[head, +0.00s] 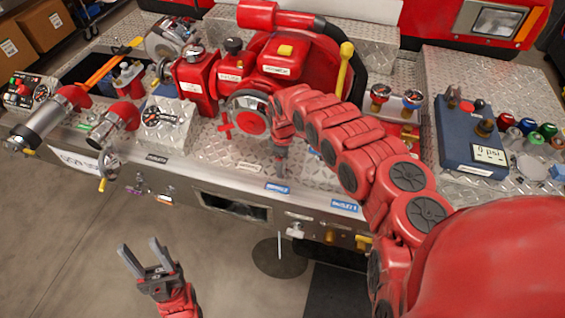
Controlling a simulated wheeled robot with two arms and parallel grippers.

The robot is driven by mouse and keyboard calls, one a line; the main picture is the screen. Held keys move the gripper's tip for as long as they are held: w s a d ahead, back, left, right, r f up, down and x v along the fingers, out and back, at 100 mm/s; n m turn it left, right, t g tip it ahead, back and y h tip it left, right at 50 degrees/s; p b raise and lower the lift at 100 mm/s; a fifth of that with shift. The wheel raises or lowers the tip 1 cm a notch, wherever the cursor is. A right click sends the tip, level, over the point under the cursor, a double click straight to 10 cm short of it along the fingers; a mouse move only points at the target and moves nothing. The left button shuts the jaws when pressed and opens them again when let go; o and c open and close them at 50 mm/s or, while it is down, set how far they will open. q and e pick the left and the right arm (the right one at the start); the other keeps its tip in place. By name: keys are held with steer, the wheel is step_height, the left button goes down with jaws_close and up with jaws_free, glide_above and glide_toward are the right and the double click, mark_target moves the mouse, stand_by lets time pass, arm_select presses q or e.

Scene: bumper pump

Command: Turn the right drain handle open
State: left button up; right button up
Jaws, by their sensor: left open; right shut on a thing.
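My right gripper (281,172) points down at the front of the metal deck, just behind a blue label (277,188). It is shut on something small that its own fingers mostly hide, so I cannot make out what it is. My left gripper (143,258) is open and empty, over the floor in front of the bumper.
A blue gauge box (472,140) is at the right. Metal pipe fittings (110,130) project at the left. The floor (60,240) in front is mostly clear.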

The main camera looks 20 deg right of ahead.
steer(key=o, duration=1.2)
steer(key=shift+r, duration=0.1)
steer(key=shift+r+b, duration=0.3)
steer(key=shift+r, duration=0.3)
step_height(320, 180, up, 2)
steer(key=shift+r+b, duration=0.15)
steer(key=shift+b, duration=0.15)
steer(key=s+a+p, duration=0.1)
steer(key=s+p, duration=0.4)
steer(key=s+a+r+p, duration=0.1)
steer(key=s+a+p, duration=0.1)
steer(key=s+p, duration=0.3)
steer(key=s+a+p, duration=0.1)
steer(key=s+p, duration=0.4)
steer(key=p, duration=0.1)
steer(key=shift+s+a+r, duration=0.15)
steer(key=shift+a, duration=0.1)
steer(key=shift+s, duration=0.15)
